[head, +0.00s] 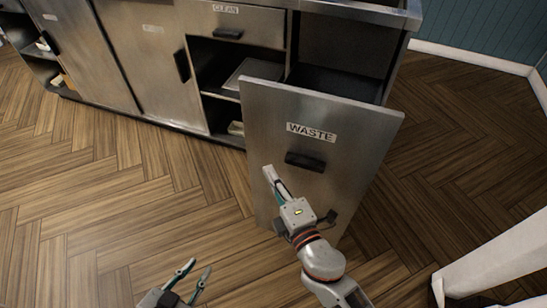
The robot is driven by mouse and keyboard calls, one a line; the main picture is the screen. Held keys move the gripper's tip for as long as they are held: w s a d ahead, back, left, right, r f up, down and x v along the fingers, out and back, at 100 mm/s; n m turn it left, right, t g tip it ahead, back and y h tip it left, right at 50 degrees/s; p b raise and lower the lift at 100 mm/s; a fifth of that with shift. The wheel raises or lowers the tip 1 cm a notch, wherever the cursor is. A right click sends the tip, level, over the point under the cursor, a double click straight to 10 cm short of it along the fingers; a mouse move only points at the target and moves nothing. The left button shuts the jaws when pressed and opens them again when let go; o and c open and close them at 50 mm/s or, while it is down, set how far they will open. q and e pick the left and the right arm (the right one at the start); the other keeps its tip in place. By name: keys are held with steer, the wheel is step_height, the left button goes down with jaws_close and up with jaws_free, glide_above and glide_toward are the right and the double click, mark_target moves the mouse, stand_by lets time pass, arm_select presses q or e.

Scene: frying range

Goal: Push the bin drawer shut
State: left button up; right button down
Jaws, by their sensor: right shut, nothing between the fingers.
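The bin drawer (345,130) is a tall steel front labelled WASTE with a dark handle (305,161). It stands pulled out from the cabinet, with a dark gap behind its top edge. My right gripper (270,175) is shut and empty, in front of the drawer front, left of and slightly below the handle; I cannot tell whether its fingertips touch the steel. My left gripper (197,271) is open and empty, low in the view over the floor, away from the drawer.
A steel cabinet run (150,60) extends left, with a closed drawer labelled CLEAN (232,24) and open shelves beside the bin drawer. A white object (495,262) stands at the lower right. Wooden floor is clear at left and right.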

mark_target(268, 147)
steer(key=w, duration=0.5)
steer(key=shift+w+d, duration=0.2)
steer(key=shift+w, duration=0.1)
